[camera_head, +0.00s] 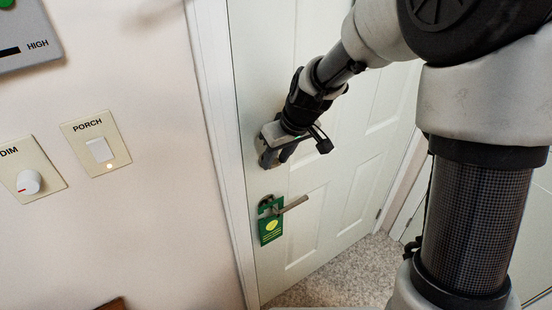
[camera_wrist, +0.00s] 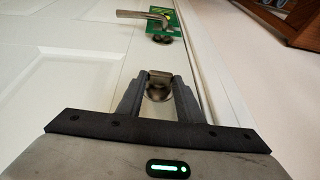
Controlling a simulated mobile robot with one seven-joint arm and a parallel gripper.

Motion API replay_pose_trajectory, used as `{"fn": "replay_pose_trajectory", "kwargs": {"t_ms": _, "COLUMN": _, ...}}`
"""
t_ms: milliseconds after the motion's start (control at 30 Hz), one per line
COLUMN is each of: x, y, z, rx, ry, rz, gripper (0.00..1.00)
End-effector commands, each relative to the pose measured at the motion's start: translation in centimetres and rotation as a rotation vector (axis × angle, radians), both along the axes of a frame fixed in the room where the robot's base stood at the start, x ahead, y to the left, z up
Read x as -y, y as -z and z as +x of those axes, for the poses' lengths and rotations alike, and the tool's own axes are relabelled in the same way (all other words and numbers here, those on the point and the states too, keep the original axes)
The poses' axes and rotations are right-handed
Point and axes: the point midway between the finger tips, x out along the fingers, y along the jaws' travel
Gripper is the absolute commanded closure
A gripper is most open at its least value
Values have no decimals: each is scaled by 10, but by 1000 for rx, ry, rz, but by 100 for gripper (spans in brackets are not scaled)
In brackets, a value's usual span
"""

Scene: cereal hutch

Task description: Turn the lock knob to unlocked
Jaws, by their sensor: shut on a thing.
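The lock knob (camera_wrist: 160,76) is a small metal thumb-turn on a round metal plate on the white door. In the wrist view it sits between the fingertips of my gripper (camera_wrist: 159,82), which is shut on it. In the head view my gripper (camera_head: 271,156) is against the door above the lever handle (camera_head: 292,205) and hides the knob. The frames do not clearly show whether the knob is at locked or unlocked.
A green hanging tag (camera_head: 270,224) hangs at the lever handle, below the lock. The door frame (camera_head: 218,130) is close on the left in the head view. A porch switch (camera_head: 99,150) and a dimmer knob (camera_head: 29,182) are on the wall.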

Motion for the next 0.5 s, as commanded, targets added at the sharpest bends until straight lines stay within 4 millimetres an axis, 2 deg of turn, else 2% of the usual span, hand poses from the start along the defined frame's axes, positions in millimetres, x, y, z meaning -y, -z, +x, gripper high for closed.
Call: {"fn": "replay_pose_trajectory", "kwargs": {"t_ms": 500, "x": 12, "y": 6, "z": 9, "rx": -233, "ry": 6, "rz": 353, "gripper": 90}}
